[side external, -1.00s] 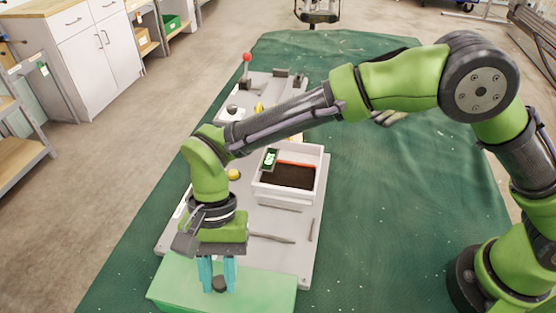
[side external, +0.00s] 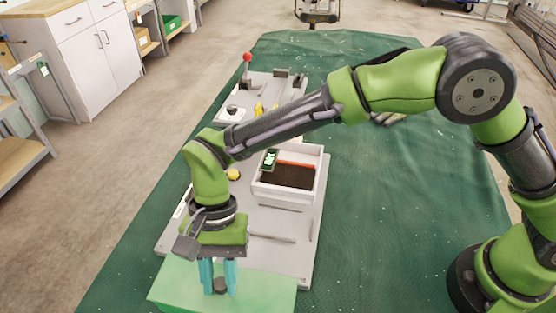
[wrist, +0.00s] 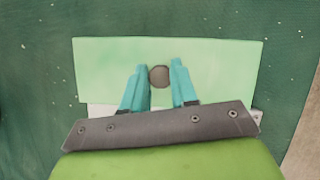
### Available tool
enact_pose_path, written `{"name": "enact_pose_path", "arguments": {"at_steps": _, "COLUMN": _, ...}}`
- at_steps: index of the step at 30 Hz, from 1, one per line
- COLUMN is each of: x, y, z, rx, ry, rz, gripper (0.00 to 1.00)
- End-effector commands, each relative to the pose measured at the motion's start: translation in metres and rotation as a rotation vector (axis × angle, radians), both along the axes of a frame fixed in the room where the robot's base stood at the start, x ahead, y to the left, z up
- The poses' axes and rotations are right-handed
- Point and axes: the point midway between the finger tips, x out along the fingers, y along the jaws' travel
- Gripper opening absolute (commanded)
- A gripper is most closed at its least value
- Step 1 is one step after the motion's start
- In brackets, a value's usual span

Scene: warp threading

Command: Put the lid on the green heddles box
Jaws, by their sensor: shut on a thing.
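The pale green lid (side external: 180,288) of the heddles box lies flat at the bottom of the side external view. It also shows as a wide green rectangle in the wrist view (wrist: 100,70). A dark round knob (wrist: 159,76) stands in the middle of the lid. My gripper (side external: 220,283) points straight down, and its two teal fingers are shut on this knob from both sides. The fingers also show in the wrist view (wrist: 159,82). The box under the lid is hidden, so I cannot tell whether the lid is seated or held just above it.
A grey board (side external: 300,262) lies behind the lid. The green cloth (side external: 370,240) is clear to the right.

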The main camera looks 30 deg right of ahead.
Motion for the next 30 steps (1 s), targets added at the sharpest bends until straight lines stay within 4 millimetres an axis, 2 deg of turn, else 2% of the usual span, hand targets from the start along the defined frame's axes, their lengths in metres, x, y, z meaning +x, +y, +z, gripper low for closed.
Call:
{"name": "enact_pose_path", "arguments": {"at_steps": 27, "x": -0.0001, "y": 0.0003, "z": -0.0027, "rx": 0.001, "ry": 0.000, "rz": 0.000, "gripper": 0.00}}
{"name": "enact_pose_path", "arguments": {"at_steps": 28, "x": -0.0001, "y": 0.0003, "z": -0.0027, "rx": 0.001, "ry": 0.000, "rz": 0.000, "gripper": 0.32}}
{"name": "enact_pose_path", "arguments": {"at_steps": 30, "x": 0.0000, "y": 0.0002, "z": -0.0027, "rx": 0.001, "ry": 0.000, "rz": 0.000, "gripper": 0.43}}
